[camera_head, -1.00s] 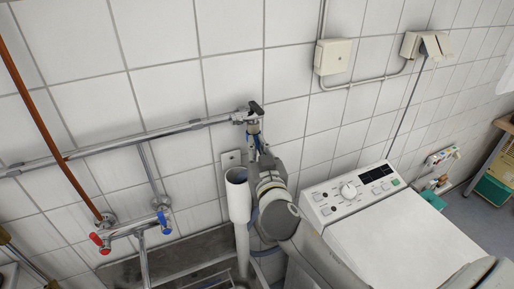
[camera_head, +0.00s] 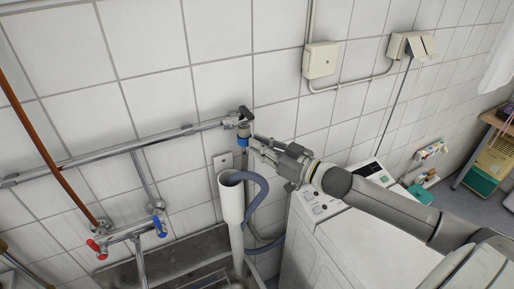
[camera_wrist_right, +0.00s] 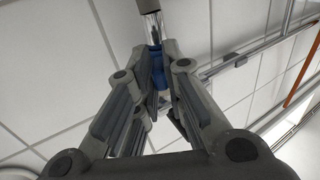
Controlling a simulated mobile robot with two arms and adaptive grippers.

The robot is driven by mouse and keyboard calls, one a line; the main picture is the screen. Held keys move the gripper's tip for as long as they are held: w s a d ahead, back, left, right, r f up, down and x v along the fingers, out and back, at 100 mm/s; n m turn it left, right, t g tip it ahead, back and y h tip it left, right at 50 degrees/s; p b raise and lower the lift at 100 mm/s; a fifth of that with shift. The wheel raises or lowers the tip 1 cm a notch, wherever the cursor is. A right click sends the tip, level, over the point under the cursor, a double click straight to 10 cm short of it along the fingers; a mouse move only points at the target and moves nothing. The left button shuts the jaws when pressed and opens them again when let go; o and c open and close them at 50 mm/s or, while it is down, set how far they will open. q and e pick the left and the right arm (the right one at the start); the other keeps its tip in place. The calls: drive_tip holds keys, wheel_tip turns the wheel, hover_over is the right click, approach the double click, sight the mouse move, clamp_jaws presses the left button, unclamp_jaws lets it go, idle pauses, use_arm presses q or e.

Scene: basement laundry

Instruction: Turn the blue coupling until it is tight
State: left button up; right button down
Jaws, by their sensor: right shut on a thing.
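The blue coupling (camera_head: 243,141) sits just below the tap (camera_head: 241,117) at the end of the chrome wall pipe. My right gripper (camera_head: 252,145) reaches it from the right, with its fingers shut around it. In the right wrist view the blue coupling (camera_wrist_right: 158,76) shows between the two fingers, partly hidden by them, with a chrome piece (camera_wrist_right: 150,22) above it. A grey hose (camera_head: 262,194) loops out of the white standpipe (camera_head: 231,203) below. Whether the coupling is tight cannot be seen. My left gripper is not in view.
A white washing machine (camera_head: 311,262) stands at the right, under my right arm. A metal sink (camera_head: 190,254) lies below, with a red- and blue-handled mixer (camera_head: 128,234) on the left. The chrome pipe (camera_head: 110,155) runs along the tiled wall.

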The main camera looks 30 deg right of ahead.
drive_tip(key=shift+w+d+n+g+y+b, duration=0.2)
drive_tip(key=shift+d+n+g+y+b, duration=0.1)
drive_tip(key=shift+n+g+y, duration=0.45)
drive_tip(key=shift+w+d+n+g+y+b, duration=0.15)
drive_tip(key=shift+d+n+g+y+b, duration=0.25)
drive_tip(key=shift+y, duration=0.5)
drive_tip(key=shift+w+d+n+g+y+b, duration=0.1)
drive_tip(key=shift+w+n+g+y+b, duration=0.1)
drive_tip(key=shift+n+g+y, duration=0.45)
drive_tip(key=shift+n+y, duration=0.4)
drive_tip(key=shift+y, duration=0.2)
drive_tip(key=c, duration=1.5)
unclamp_jaws()
drive_tip(key=v, duration=1.2)
drive_tip(key=shift+r, duration=0.1)
